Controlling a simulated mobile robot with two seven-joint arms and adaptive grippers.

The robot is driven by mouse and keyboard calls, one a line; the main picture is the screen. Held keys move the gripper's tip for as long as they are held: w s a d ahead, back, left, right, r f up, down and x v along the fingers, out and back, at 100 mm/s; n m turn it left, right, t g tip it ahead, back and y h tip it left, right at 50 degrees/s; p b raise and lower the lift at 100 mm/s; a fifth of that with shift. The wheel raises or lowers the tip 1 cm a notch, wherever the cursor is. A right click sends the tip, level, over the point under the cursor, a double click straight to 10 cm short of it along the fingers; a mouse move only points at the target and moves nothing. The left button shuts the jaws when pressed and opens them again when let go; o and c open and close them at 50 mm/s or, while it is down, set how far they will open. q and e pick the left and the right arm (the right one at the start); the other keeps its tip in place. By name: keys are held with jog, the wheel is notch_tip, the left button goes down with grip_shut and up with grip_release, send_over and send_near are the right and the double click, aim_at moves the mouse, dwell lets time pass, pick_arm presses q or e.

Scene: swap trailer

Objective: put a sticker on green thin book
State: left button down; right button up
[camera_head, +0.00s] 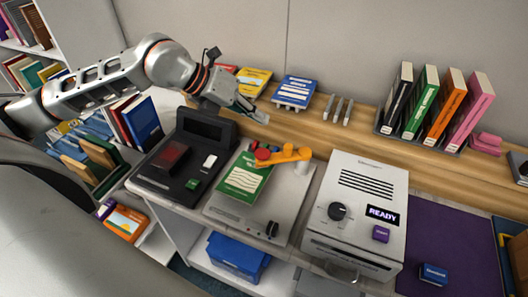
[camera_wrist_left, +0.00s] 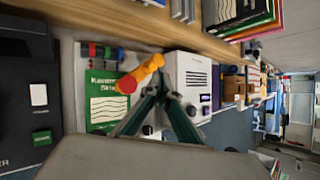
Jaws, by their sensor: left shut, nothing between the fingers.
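An orange arm with a red knob (camera_head: 284,155) reaches over the book's far edge. My left gripper (camera_head: 262,116) is shut and empty, above the back of the counter and beyond the book. Its fingertips (camera_wrist_left: 162,92) meet in the left wrist view. I cannot clearly identify a loose sticker. My right gripper is not in view.
A black device (camera_head: 160,184) with a white rectangle (camera_head: 209,162) and green button stands left of the bed. A white machine reading READY (camera_head: 352,225) stands right. Upright books, one green (camera_head: 421,103), fill a rack behind. The purple mat (camera_head: 450,230) has free room.

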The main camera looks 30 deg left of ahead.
pick_arm(q)
jog(key=shift+f, duration=0.15)
jog(key=b, duration=0.2)
send_over(260, 153)
notch_tip(260, 153, down, 5)
jog(key=shift+f, duration=0.15)
notch_tip(260, 153, down, 3)
jog(key=b, duration=0.2)
jog(key=shift+b, duration=0.35)
jog(key=shift+f, duration=0.15)
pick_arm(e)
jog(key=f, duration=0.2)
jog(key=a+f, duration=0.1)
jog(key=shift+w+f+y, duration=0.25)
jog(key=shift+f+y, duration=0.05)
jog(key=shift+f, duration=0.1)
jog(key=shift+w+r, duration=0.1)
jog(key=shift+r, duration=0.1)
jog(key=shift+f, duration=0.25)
pick_arm(q)
jog(key=shift+f+b, duration=0.4)
jog(key=shift+b, duration=0.25)
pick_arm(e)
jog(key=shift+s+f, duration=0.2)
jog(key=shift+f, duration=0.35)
